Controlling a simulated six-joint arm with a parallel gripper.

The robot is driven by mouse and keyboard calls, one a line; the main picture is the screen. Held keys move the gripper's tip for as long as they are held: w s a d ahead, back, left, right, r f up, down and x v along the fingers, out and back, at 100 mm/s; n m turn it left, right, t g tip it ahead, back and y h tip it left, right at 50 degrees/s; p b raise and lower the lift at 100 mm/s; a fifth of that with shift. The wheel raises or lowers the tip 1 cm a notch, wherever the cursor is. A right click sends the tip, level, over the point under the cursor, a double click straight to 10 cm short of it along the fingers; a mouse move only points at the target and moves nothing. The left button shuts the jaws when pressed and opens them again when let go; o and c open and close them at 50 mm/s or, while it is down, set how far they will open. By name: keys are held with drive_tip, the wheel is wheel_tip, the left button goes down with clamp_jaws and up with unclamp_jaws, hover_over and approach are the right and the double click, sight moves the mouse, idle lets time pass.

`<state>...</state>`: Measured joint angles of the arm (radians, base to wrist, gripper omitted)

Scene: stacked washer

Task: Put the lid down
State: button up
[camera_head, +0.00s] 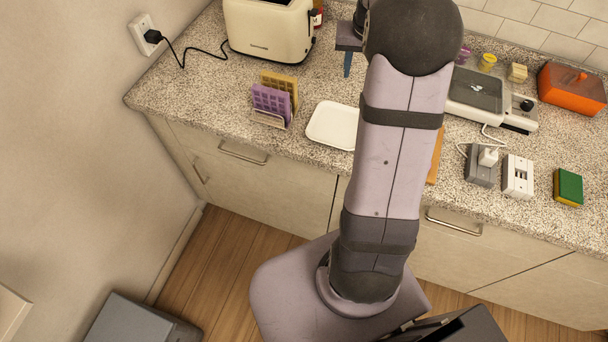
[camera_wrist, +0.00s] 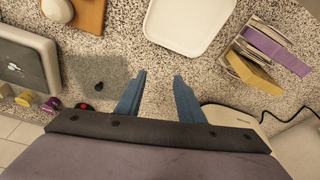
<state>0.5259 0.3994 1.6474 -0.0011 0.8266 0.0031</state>
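My gripper (camera_wrist: 158,82) is open, with two blue fingers apart and only speckled counter showing between them. In the head view one blue finger (camera_head: 347,63) shows beside the toaster; my arm hides the rest. I cannot tell for sure which thing is the lid. A small dark knob (camera_wrist: 98,87) lies left of my fingers in the wrist view, on a darker patch that may be shadow or clear glass. A white appliance (camera_head: 470,112) with a grey top panel stands right of my arm; it also shows in the wrist view (camera_wrist: 14,42). An orange box (camera_head: 572,90) has a closed-looking top.
A white tray (camera_head: 333,125), a rack with purple and yellow slabs (camera_head: 272,103) and a cream toaster (camera_head: 268,32) stand left of my arm. Sockets (camera_head: 517,176) and a sponge (camera_head: 568,187) lie at right. A wooden board (camera_wrist: 86,14) is partly hidden in the head view.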

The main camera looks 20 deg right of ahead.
drive_tip(key=s+a+f+n+g+y, duration=0.15)
drive_tip(key=s+a, duration=0.25)
drive_tip(key=a, duration=0.4)
drive_tip(key=s+a+f+n+t, duration=0.15)
drive_tip(key=s+a, duration=0.25)
drive_tip(key=a, duration=0.4)
drive_tip(key=s+a+f+n+g, duration=0.2)
drive_tip(key=s+a+f+n, duration=0.1)
drive_tip(key=s+a, duration=0.6)
drive_tip(key=s, duration=0.4)
drive_tip(key=shift+s+f+g, duration=0.15)
drive_tip(key=shift+f+g, duration=0.15)
drive_tip(key=shift+f, duration=0.1)
